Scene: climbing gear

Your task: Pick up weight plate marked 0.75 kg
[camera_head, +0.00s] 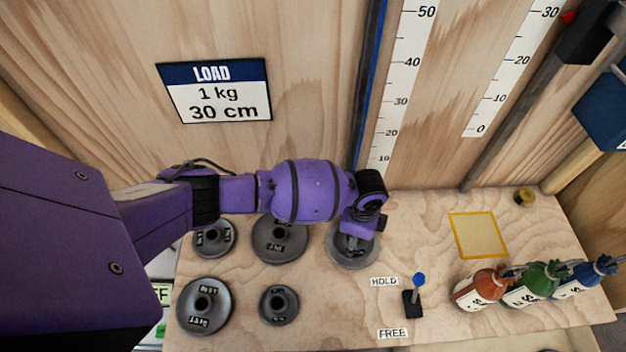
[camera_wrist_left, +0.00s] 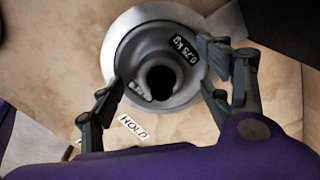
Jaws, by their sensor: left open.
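The weight plate marked 0.75 kg (camera_wrist_left: 140,24) is a grey disc with a raised hub and a dark centre hole. In the head view the same plate (camera_head: 368,255) lies on the wooden bench, partly hidden under my left gripper (camera_head: 354,232). In the left wrist view my left gripper (camera_wrist_left: 164,92) is open, with one finger on each side of the hub. Its fingertips overlap the plate in the picture; I cannot tell whether they touch it. My right gripper is in neither view.
Several other grey plates, including one (camera_head: 280,240) just left, lie nearby. A blue-knobbed lever (camera_head: 418,282) stands right, between HOLD (camera_head: 384,282) and FREE labels. Coloured bags (camera_head: 545,284) and a yellow square (camera_head: 478,235) are farther right. A ruled wall (camera_head: 310,100) rises behind.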

